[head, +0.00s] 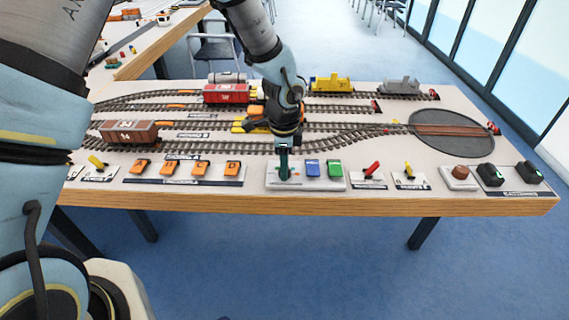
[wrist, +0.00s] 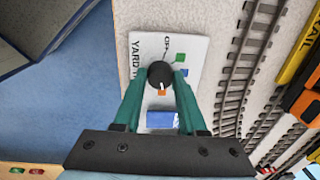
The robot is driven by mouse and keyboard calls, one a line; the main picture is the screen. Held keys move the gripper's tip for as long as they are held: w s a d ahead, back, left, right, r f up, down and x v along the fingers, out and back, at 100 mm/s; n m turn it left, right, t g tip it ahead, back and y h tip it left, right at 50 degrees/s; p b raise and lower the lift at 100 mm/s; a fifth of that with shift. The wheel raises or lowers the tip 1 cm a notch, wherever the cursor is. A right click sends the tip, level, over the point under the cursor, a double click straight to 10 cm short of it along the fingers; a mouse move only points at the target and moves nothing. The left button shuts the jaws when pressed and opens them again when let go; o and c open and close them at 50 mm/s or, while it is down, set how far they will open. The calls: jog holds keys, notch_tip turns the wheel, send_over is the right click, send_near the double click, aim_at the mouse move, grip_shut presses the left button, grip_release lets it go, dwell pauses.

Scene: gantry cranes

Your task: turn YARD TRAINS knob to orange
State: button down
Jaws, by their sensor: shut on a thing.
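The YARD TRAINS knob (wrist: 160,74) is a round black knob on a white plate (wrist: 143,50) in the wrist view. My gripper (wrist: 160,80) is shut on it, with one green finger on each side. An orange square (wrist: 162,92) lies at the knob's lower edge, and a small pale mark on the knob seems to be near it. In the head view my gripper (head: 284,166) comes down on the left part of the plate (head: 304,184) and hides the knob.
A red lever (head: 372,169) and a yellow lever (head: 408,170) stand to the right. Orange switches (head: 186,168) stand to the left. Model tracks and a red wagon (head: 226,94) lie behind.

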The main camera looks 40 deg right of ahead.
jog(key=shift+m, duration=0.4)
jog(key=shift+c, duration=2.3)
grip_release()
notch_tip(320, 180, up, 11)
jog(key=b, duration=0.1)
jog(key=shift+s+a, duration=0.2)
jog(key=shift+f, duration=0.1)
